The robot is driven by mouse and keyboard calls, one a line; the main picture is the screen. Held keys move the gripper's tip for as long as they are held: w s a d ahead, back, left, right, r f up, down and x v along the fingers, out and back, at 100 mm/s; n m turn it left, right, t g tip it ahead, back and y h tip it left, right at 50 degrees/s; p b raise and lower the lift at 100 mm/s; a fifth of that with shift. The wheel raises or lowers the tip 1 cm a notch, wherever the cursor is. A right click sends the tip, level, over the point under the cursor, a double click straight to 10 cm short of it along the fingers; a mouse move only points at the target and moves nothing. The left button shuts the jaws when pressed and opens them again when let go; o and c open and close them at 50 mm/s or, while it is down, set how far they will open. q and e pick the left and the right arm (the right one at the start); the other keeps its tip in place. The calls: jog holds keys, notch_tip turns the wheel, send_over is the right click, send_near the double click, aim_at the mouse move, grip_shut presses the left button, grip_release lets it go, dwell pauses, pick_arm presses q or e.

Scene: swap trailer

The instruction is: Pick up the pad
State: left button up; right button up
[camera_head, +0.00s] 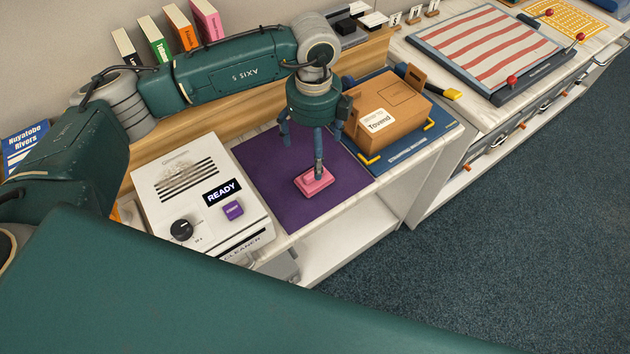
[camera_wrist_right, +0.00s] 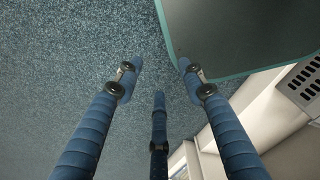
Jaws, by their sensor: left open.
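The pad is a small pink block (camera_head: 314,181) with a raised part on top. It lies on a purple mat (camera_head: 272,178) on the counter. My left gripper (camera_head: 312,160) points down above the pad, with its blue fingers spread. One finger reaches down in front of the pad's top, and I cannot tell whether it touches. My right gripper (camera_wrist_right: 155,80) shows in the right wrist view with its fingers apart and nothing between them, over the carpet.
A white machine (camera_head: 160,200) marked READY stands left of the mat. A cardboard box (camera_head: 388,110) sits on a blue board (camera_head: 405,150) to the right. Books (camera_head: 165,35) stand behind. A striped board (camera_head: 485,45) lies farther right. The carpet in front is clear.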

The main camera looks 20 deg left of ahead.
pick_arm(q)
notch_tip(320, 180, down, 4)
jog(key=shift+s+r+p, duration=0.1)
jog(key=shift+s+p, duration=0.05)
jog(key=shift+p, duration=0.45)
jog(key=shift+f, duration=0.6)
notch_tip(320, 180, down, 4)
jog(key=p, duration=0.2)
jog(key=shift+s+d+f+p, duration=0.1)
jog(key=shift+s+f+p, duration=0.05)
jog(key=shift+p, duration=0.2)
jog(key=shift+f, duration=0.35)
jog(key=shift+c, duration=0.8)
jog(key=c, duration=1.4)
pick_arm(e)
jog(key=r, duration=0.1)
jog(key=w+r, duration=0.1)
jog(key=r, duration=0.2)
jog(key=shift+w+d, duration=0.15)
jog(key=shift+w, duration=0.1)
pick_arm(q)
jog(key=shift+o, duration=0.2)
